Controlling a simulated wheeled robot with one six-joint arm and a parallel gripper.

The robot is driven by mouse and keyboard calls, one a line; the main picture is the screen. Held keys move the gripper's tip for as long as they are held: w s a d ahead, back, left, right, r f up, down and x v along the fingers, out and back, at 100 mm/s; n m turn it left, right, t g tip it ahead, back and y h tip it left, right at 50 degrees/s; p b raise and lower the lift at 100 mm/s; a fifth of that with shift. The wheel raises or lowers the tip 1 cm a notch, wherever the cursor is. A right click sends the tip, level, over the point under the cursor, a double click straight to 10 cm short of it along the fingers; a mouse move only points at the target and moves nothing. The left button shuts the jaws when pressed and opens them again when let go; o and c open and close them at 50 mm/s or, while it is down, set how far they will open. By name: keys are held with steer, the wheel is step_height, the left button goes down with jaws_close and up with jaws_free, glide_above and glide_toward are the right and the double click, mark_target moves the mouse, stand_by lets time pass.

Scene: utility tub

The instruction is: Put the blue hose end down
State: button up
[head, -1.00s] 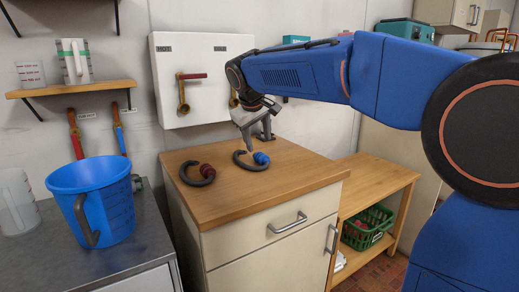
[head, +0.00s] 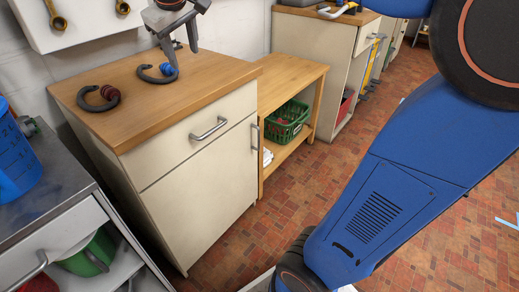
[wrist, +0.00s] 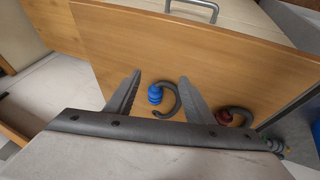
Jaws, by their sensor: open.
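The blue hose end (head: 167,69) lies on the wooden top of the cabinet (head: 185,90), its dark grey hose curling beside it. In the wrist view the blue hose end (wrist: 155,95) shows between and beyond the finger tips. My gripper (head: 178,42) is open just above and behind it in the head view; the fingers (wrist: 160,80) stand wide apart with nothing held. I cannot tell the exact gap between fingers and hose end. A red hose end (head: 107,92) with a similar grey hose lies to the left on the same top; it also shows in the wrist view (wrist: 225,115).
A white wall panel with brass taps (head: 58,22) is behind the top. A blue bucket (head: 15,160) stands on the grey counter at left. A low wooden shelf holding a green basket (head: 287,120) is at right. The front of the wooden top is clear.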

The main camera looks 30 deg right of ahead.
steer(key=s+d+f+m+y, duration=0.1)
steer(key=s+d+f, duration=0.2)
steer(key=s+f, duration=0.8)
steer(key=s+d+f+m+y, duration=0.1)
steer(key=s+d+f+m, duration=0.1)
steer(key=s+f, duration=0.9)
steer(key=s, duration=0.5)
steer(key=shift+s+d+m, duration=0.3)
steer(key=shift+s+d, duration=0.05)
steer(key=shift+d, duration=0.05)
